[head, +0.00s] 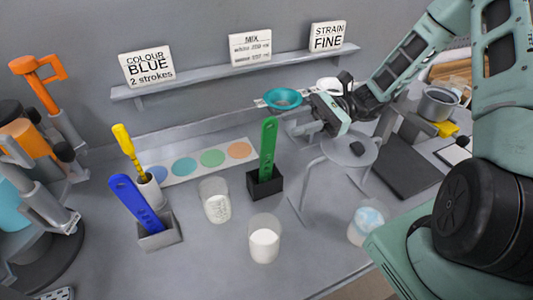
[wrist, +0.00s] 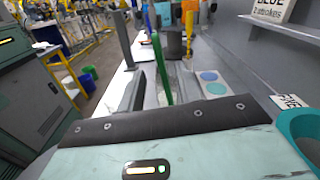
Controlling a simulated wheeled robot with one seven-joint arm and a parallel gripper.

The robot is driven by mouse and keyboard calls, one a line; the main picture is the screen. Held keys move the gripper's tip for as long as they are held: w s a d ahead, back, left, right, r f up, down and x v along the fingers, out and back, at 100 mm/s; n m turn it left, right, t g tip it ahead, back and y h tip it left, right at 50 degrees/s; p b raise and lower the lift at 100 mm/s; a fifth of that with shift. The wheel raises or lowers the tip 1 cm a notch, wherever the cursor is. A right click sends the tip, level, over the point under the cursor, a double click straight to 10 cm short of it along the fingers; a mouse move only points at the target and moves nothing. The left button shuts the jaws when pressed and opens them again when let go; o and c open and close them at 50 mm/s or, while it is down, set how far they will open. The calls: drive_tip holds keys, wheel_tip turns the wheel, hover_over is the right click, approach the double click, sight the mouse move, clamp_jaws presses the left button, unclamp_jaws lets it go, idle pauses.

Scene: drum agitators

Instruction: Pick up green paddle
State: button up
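The green paddle (head: 268,146) stands upright in a small black holder (head: 266,187) on the grey bench, in the middle of the head view. In the wrist view the green paddle (wrist: 161,70) shows ahead, in line with the gap between my fingers. My gripper (head: 303,128) is to the right of the paddle's upper part and points left toward it. Its fingers look spread and empty, with a gap between them and the paddle. The paddle's lower end is hidden inside the holder.
A blue paddle (head: 135,204) and a yellow tool (head: 128,152) stand in holders at left. Clear beakers (head: 215,207) (head: 265,245) stand near the black holder. A teal funnel (head: 283,98) is behind my gripper, and a round-topped stand (head: 350,150) is below it.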

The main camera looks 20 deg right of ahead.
sight(262, 132)
drive_tip(key=a+p, duration=0.2)
drive_tip(key=a, duration=0.7)
drive_tip(key=shift+p, duration=0.35)
clamp_jaws()
